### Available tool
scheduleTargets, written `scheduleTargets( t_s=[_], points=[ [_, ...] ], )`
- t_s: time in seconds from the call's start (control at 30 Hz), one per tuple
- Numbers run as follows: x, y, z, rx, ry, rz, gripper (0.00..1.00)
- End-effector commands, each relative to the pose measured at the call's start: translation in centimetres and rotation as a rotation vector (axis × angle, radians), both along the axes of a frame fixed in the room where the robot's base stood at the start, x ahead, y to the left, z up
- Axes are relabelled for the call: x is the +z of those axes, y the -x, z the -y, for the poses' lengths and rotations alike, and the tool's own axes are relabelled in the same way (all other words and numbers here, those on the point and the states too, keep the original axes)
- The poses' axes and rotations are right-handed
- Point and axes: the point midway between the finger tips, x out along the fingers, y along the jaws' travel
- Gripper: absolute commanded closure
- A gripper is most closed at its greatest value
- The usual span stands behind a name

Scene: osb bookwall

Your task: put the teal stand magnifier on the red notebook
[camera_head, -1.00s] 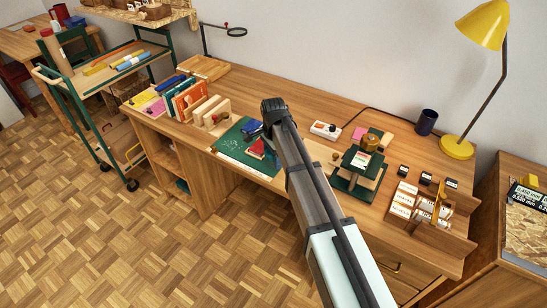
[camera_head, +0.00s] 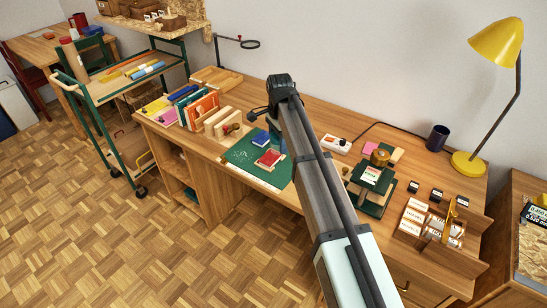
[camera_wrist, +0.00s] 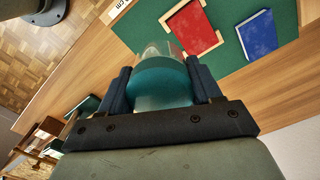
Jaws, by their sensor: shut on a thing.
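My gripper (camera_wrist: 160,78) is shut on the teal stand magnifier (camera_wrist: 163,80), a round teal body with a clear top, held between both fingers in the wrist view. In the head view the red notebook (camera_head: 269,158) is in plain sight on the mat, left of my arm. The held magnifier is mostly hidden behind my arm there.
A blue notebook (camera_wrist: 259,35) lies beside the red one on the green cutting mat (camera_head: 243,159). Upright books and wooden bookends (camera_head: 222,121) stand to the left. A white switch box (camera_head: 336,144) and a dark green stand (camera_head: 371,190) are to the right.

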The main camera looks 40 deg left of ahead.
Motion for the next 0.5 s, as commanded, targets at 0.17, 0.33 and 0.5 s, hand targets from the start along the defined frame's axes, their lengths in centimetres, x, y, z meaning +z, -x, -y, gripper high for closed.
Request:
scheduleTargets(
  t_s=[0.17,0.33,0.5],
  points=[
    [1.0,-2.2,-4.2,0.001,-0.001,0.000,0.73],
    [0.7,-2.7,-5.6,0.000,0.000,0.000,0.73],
    [-1.8,-2.6,-5.5,0.000,0.001,0.000,0.73]
  ],
)
